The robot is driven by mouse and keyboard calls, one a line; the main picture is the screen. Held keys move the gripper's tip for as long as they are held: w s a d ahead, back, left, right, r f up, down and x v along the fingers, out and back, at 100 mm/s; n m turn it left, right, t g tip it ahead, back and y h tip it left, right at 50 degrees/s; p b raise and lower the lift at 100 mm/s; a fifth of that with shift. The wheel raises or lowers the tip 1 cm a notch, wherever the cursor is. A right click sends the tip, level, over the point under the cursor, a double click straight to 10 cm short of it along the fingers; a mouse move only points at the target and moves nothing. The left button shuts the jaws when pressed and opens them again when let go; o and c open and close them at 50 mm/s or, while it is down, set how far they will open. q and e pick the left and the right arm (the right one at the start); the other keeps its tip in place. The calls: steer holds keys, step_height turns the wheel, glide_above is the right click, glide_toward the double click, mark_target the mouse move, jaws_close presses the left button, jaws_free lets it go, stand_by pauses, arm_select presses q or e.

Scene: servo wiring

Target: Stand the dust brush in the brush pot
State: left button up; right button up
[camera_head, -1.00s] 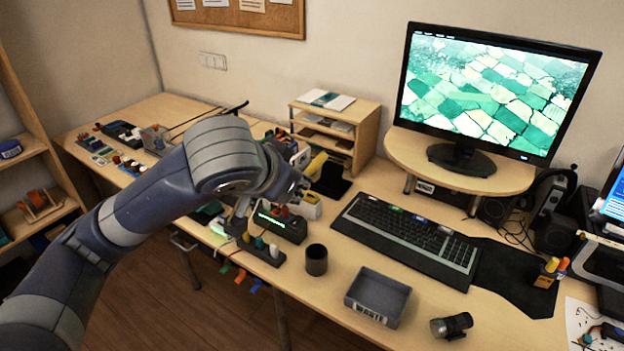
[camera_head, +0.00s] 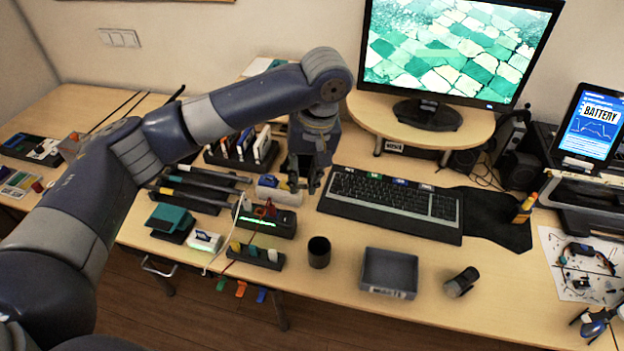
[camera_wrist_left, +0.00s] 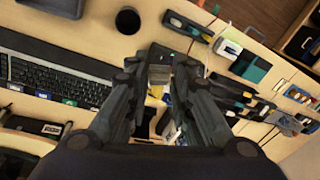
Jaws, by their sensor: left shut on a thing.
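The brush pot (camera_head: 319,252) is a small dark, open cylinder standing upright on the desk. It also shows at the top of the left wrist view (camera_wrist_left: 128,20). My left gripper (camera_head: 305,186) is in front of the small shelf, left of the keyboard, behind and above the pot and apart from it. In the wrist view its fingers are shut on the dust brush (camera_wrist_left: 159,74), which shows a grey-tan block end and a yellow part below. The brush is hard to make out in the head view. My right gripper is not in view.
A grey waste tray (camera_head: 388,272) stands right of the pot, with a dark cylinder (camera_head: 461,282) beyond it. A small black rack (camera_head: 256,255) is close on its left. The keyboard (camera_head: 393,204) lies behind. Bare desk surrounds the pot's front.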

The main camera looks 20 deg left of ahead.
mark_target(304, 183)
arm_select(q)
steer(key=f+n+h+p, duration=0.1)
steer(key=n+h+p, duration=0.1)
steer(key=n+h, duration=0.1)
steer(key=f+n+g+h+p, duration=0.1)
steer(key=f+n+h+p, duration=0.1)
steer(key=n, duration=0.3)
steer(key=d+f+n+h+p, duration=0.1)
steer(key=n+h, duration=0.3)
steer(key=shift+w+f+g+h+p, duration=0.15)
steer(key=shift+w+g+h+p, duration=0.15)
steer(key=shift+g+h+p, duration=0.1)
steer(key=shift+w+f+n+t+h, duration=0.1)
steer(key=shift+n+t+h, duration=0.2)
steer(key=shift+n+t, duration=0.15)
steer(key=shift+w+d+f+n+t+h+p, duration=0.1)
steer(key=shift+w+f+n+t+h+p, duration=0.2)
steer(key=shift+n, duration=0.25)
steer(key=shift+f+b, duration=4.6)
steer(key=shift+f, duration=1.45)
